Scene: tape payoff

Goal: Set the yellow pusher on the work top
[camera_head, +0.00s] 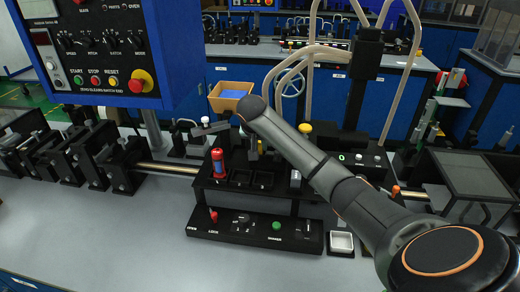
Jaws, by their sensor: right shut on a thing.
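My right arm comes in from the lower right, and its gripper (250,147) points down over the back of the black station (262,206). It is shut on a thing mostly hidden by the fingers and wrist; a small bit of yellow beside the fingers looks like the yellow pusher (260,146). A yellow-topped knob (304,128) shows separately behind the arm. The grey work top (130,235) is bare at the front left. My left gripper is not in view.
An orange bin (230,96) stands behind. A blue control panel (105,55) overhangs the upper left.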

